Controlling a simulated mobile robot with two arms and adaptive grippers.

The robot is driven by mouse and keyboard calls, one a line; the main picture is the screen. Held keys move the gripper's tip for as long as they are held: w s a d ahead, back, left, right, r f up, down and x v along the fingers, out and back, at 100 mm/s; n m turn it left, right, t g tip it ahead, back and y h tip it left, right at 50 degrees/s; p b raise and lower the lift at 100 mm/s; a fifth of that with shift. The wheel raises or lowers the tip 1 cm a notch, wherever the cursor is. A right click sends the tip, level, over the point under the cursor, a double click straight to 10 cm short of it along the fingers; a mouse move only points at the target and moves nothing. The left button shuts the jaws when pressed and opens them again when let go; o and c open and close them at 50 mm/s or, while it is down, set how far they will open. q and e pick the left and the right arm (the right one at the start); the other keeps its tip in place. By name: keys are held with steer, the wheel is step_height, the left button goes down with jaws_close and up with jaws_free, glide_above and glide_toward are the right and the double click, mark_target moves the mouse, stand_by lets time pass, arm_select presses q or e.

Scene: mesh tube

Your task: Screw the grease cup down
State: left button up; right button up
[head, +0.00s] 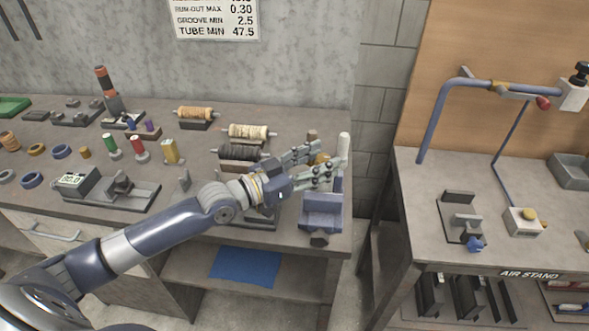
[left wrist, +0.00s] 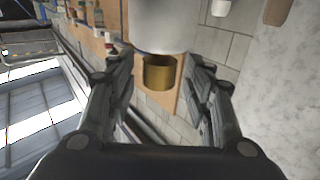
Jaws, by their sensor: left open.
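The grease cup looks to be the small brass cup (left wrist: 160,73) in the left wrist view. It sits against the end of a pale grey cylinder (left wrist: 165,22). In the head view a brass piece (head: 318,159) shows partly between my fingers, beside an upright pale cylinder (head: 343,148) at the blue-grey vise (head: 322,212). My left gripper (head: 327,160) is open around the brass cup. In the left wrist view its two fingers stand on either side with gaps, and do not touch the cup. The cup's threads cannot be made out. My right gripper is not in view.
The bench (head: 220,120) carries several spools, rings, small bottles and a gauge block (head: 80,181) left of my arm. A dark spool (head: 240,152) lies close to my gripper. A second stand (head: 500,175) with a blue pipe frame is at right, across a gap.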

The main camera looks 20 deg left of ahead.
arm_select(q)
steer(key=v, duration=1)
steer(key=shift+s+a, duration=0.25)
steer(key=shift+s, duration=0.05)
stand_by(0.4)
